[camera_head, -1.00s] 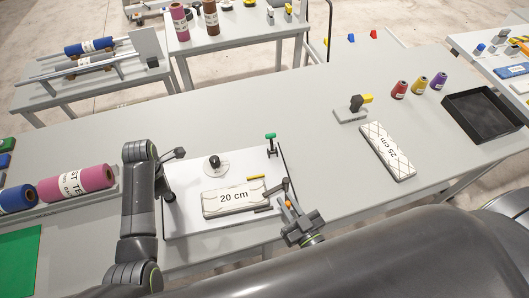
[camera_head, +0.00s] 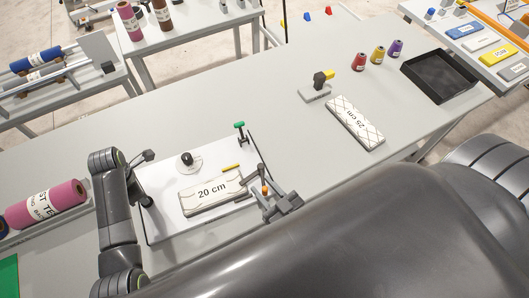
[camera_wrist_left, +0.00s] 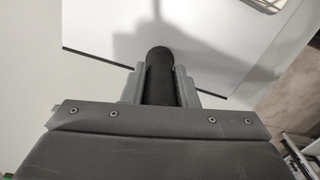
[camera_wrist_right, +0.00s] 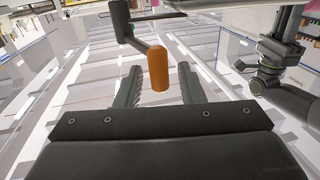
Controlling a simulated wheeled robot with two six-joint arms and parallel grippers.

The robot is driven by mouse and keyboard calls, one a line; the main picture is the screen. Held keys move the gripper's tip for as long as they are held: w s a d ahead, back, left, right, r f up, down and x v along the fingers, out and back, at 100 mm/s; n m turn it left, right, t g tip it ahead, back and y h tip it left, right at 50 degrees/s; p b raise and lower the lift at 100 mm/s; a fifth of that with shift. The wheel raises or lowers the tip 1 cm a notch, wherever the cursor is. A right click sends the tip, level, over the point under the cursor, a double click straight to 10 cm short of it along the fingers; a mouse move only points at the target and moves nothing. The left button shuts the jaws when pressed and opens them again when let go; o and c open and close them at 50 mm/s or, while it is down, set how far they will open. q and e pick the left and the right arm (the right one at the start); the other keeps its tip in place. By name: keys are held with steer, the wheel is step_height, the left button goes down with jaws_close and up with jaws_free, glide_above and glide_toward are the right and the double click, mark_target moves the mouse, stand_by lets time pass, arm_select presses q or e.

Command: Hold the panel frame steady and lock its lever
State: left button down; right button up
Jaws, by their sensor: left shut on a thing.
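The panel frame (camera_head: 160,226) is a flat white board on the grey table, carrying a pale plate marked "20 cm" (camera_head: 212,191). At its right edge is a lever with an orange handle (camera_wrist_right: 159,68) on a dark bent arm. My right gripper (camera_wrist_right: 160,90) is open, and the orange handle shows between and just beyond its fingers; I cannot tell whether they touch it. My left gripper (camera_wrist_left: 158,88) is shut on a black upright grip (camera_wrist_left: 159,65) at the board's left side. In the head view my left arm partly hides that grip.
A green-topped clamp (camera_head: 239,126) and a black knob (camera_head: 187,159) stand on the board. To the right are a "25 cm" plate (camera_head: 355,123), thread spools (camera_head: 377,55) and a black tray (camera_head: 438,77).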

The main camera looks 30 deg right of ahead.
steer(key=s+d, duration=0.2)
steer(key=s, duration=0.9)
steer(key=shift+s+d, duration=0.15)
steer(key=shift+s, duration=0.25)
steer(key=shift+f, duration=0.1)
steer(key=c, duration=0.4)
steer(key=shift+s+d+m, duration=0.2)
steer(key=shift+d+m, duration=0.05)
steer(key=shift+m, duration=0.55)
jaws_close()
steer(key=s+d+f+m, duration=0.1)
steer(key=s+d+m, duration=0.35)
steer(key=m, duration=1.15)
steer(key=shift+m, duration=0.3)
steer(key=w+a, duration=0.1)
steer(key=w, duration=0.3)
steer(key=w+a, duration=0.2)
steer(key=w, duration=0.2)
steer(key=w+a, duration=0.1)
steer(key=w, duration=0.3)
steer(key=shift+w+a+f, duration=0.15)
steer(key=shift+w+a, duration=0.05)
steer(key=shift+w, duration=0.1)
steer(key=shift+w+a, duration=0.25)
steer(key=shift+a, duration=0.1)
